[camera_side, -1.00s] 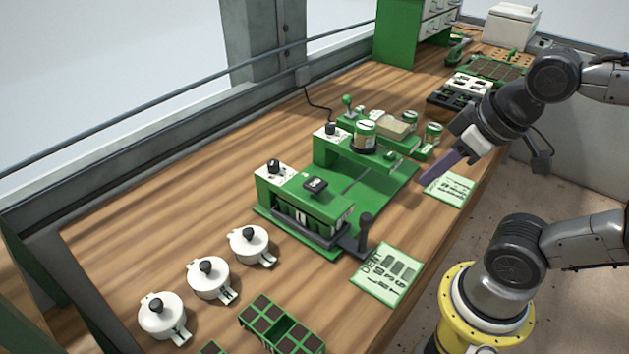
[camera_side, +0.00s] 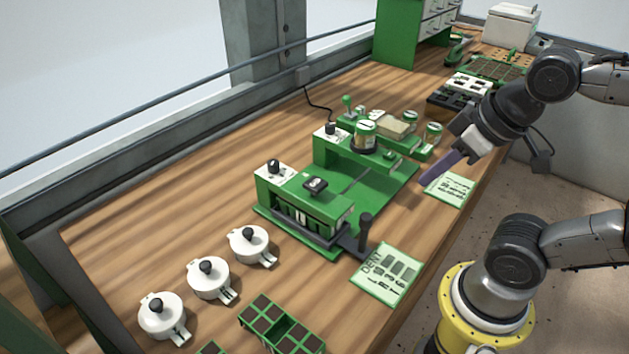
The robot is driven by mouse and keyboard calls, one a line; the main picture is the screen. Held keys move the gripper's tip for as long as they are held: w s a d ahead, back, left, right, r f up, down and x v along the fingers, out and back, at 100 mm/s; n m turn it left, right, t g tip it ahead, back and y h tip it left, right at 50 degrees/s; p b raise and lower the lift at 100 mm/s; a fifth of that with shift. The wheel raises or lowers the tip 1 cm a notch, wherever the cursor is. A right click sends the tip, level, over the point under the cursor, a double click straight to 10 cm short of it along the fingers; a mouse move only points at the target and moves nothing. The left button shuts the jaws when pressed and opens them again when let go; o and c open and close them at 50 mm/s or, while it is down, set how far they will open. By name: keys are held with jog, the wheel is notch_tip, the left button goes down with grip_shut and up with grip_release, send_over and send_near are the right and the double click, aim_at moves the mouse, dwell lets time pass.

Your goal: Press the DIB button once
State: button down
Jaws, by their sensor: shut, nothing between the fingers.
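The green tray seeder (camera_side: 370,196) stands on the wooden bench in the middle of the view. A small black button with pale lettering (camera_side: 315,184) sits on top of its front housing; the lettering is too small to read surely, but it looks like the DIB button. My gripper (camera_side: 424,181) has purple-grey fingers, shut and empty. It hangs to the right of the seeder, above the bench near a green-and-white card, apart from the button.
A black knob (camera_side: 273,166) and an upright dark lever (camera_side: 366,224) flank the button. White lidded pots (camera_side: 208,277) and a soil-filled tray (camera_side: 280,325) are at the front left. A printed card (camera_side: 386,273) lies at the front right.

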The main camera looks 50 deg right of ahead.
jog(key=w+r+m+t, duration=0.3)
jog(key=w+r+m, duration=0.25)
jog(key=w, duration=0.35)
jog(key=m+y, duration=0.1)
jog(key=m, duration=0.1)
send_over(320, 185)
notch_tip(320, 185, down, 2)
jog(key=shift+f+t, duration=0.1)
jog(key=shift+t, duration=0.2)
jog(key=shift+f, duration=4.4)
jog(key=shift+f, duration=0.15)
